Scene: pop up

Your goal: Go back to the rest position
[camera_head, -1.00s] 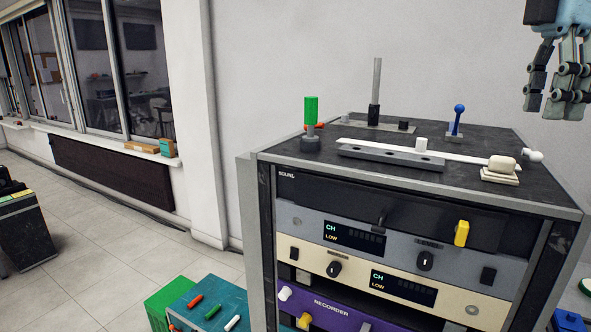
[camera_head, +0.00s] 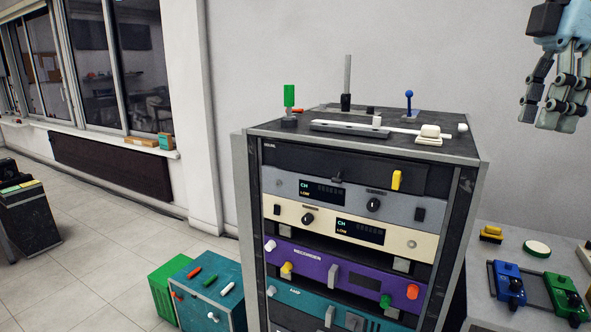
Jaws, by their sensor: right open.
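My right gripper (camera_head: 555,112) hangs at the upper right edge of the head view, its fingers pointing down. It is open and holds nothing. It is in the air to the right of the equipment rack (camera_head: 243,190) and above the level of its top, apart from it. My left gripper is not in view.
The rack top carries a green-handled lever (camera_head: 289,97), a blue joystick (camera_head: 409,101) and a white-ended slider bar (camera_head: 430,131). A grey table (camera_head: 485,312) at right holds blue (camera_head: 508,284) and green (camera_head: 565,297) devices. Teal (camera_head: 205,300) and green (camera_head: 160,280) boxes stand left.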

